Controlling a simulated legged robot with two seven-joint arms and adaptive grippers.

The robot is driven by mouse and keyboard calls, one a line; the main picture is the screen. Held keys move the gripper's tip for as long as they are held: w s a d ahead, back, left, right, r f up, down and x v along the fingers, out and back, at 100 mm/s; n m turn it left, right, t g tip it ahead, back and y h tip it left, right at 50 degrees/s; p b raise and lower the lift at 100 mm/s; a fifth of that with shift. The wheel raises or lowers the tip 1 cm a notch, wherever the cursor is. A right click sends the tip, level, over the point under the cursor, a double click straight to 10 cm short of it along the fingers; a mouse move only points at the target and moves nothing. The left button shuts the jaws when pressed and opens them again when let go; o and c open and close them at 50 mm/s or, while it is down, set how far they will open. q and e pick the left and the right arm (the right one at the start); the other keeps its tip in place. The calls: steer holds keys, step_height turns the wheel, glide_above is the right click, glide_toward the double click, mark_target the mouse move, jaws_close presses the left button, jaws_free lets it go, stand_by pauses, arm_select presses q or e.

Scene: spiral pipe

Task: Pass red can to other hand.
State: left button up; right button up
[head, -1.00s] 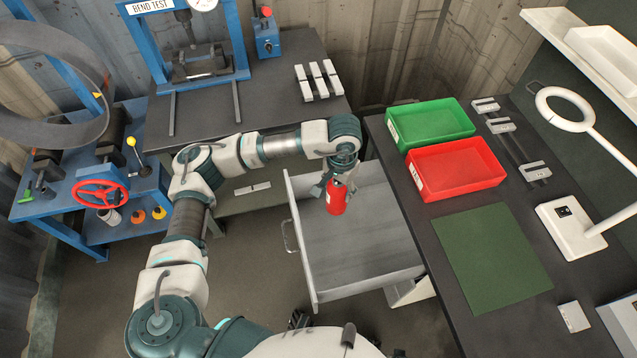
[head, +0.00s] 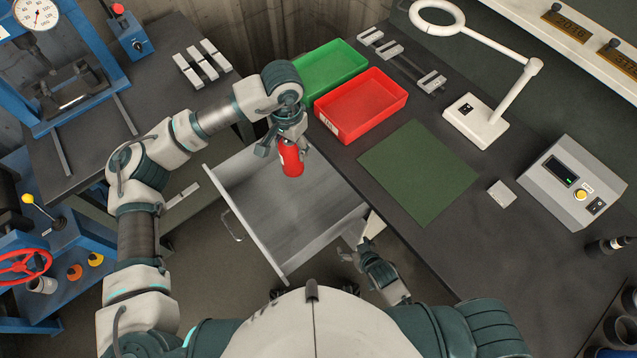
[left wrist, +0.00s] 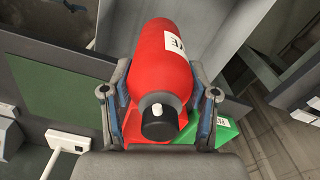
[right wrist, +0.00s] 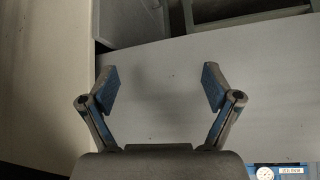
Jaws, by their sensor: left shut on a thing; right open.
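The red can (head: 291,160) hangs in my left gripper (head: 284,146), above the open drawer. In the left wrist view the red can (left wrist: 163,66) lies between the two fingers, with a white label and a black cap with a pale tip. The fingers of the left gripper (left wrist: 160,105) press on both its sides. My right gripper (head: 360,248) is open and low, near the drawer's right front corner, apart from the can. In the right wrist view the right gripper (right wrist: 160,88) has its fingers wide apart with nothing between them.
The open grey drawer (head: 285,215) looks empty. On the bench to the right are a green tray (head: 330,68), a red tray (head: 361,103), a green mat (head: 418,172), a lamp (head: 480,122) and a grey control box (head: 572,180). A blue press (head: 75,75) stands at the left.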

steer(key=w+a+r+n+t+y, duration=0.1)
steer(key=w+a+r+t+y, duration=0.15)
steer(key=r, duration=0.55)
steer(key=w+a+r+t+y, duration=0.1)
steer(key=a+r, duration=0.3)
steer(key=r, duration=0.4)
steer(key=n+t+y, duration=0.3)
steer(key=y, duration=0.1)
glide_toward(288, 156)
step_height(288, 156, down, 5)
steer(key=w, duration=0.2)
steer(key=x, duration=1.1)
steer(key=shift+w+d, duration=0.2)
steer(key=c, duration=1.3)
arm_select(q)
steer(key=o, duration=1.5)
arm_select(e)
steer(key=shift+c, duration=1.1)
